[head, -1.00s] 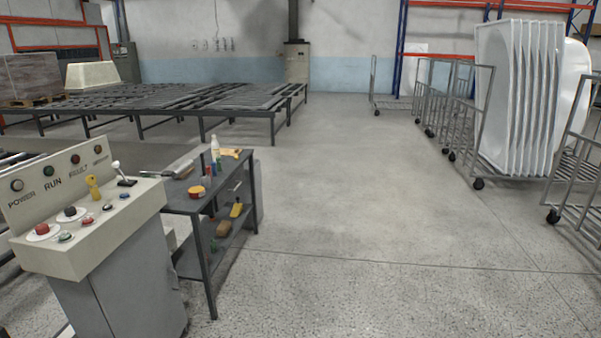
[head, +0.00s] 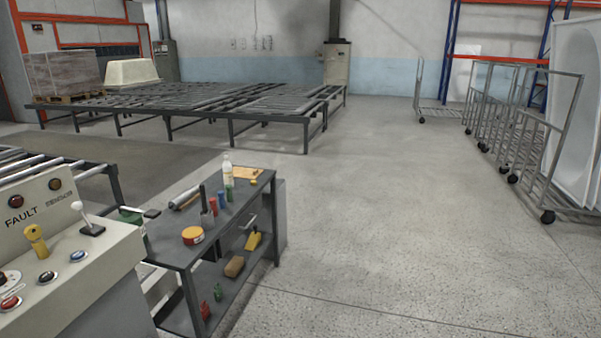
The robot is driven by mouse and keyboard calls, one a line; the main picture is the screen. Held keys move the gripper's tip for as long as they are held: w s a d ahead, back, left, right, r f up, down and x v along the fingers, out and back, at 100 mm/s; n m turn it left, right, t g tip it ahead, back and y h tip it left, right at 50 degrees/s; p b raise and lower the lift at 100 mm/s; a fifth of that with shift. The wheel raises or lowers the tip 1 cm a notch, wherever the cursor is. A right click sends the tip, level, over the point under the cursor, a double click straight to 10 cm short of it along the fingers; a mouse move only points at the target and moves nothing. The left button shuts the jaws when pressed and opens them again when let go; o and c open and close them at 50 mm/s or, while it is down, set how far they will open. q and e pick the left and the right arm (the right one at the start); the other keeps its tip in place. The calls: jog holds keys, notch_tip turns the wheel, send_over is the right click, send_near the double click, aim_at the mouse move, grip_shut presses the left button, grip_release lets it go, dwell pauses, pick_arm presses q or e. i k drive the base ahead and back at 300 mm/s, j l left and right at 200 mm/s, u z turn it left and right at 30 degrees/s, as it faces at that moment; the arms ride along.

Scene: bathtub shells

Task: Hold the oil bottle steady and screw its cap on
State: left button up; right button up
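A small grey workbench (head: 218,232) stands left of the middle in the head view. A pale bottle (head: 228,172) stands upright near its far end and looks like the oil bottle. It is too small to tell whether a cap is on it, and I cannot pick out a loose cap. Neither of my grippers shows in this view.
The bench top also holds a yellow-orange tin (head: 193,236), small coloured bottles (head: 221,200) and a roller (head: 185,198). A control console (head: 75,262) stands close at the left. Roller tables (head: 240,105) lie behind. Wire carts (head: 530,145) stand at right. The middle floor is clear.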

aim_at(227, 170)
jog(key=i+l+u, duration=0.15)
jog(key=i+u, duration=0.15)
jog(key=i, duration=0.15)
jog(key=i+l+u, duration=0.3)
jog(key=i, duration=0.15)
jog(key=u, duration=1)
jog(key=i+l+u, duration=0.1)
jog(key=l+u, duration=0.3)
jog(key=i+l+u, duration=0.1)
jog(key=l+u, duration=0.5)
jog(key=l, duration=0.3)
jog(key=k+l+u, duration=0.1)
jog(key=l+u, duration=0.15)
jog(key=l, duration=0.3)
jog(key=l+u, duration=0.1)
jog(key=l, duration=0.4)
jog(key=k+l, duration=0.15)
jog(key=l, duration=0.85)
jog(key=k+l, duration=0.15)
jog(key=l, duration=0.35)
jog(key=l+u, duration=0.1)
jog(key=l, duration=0.45)
jog(key=k, duration=0.05)
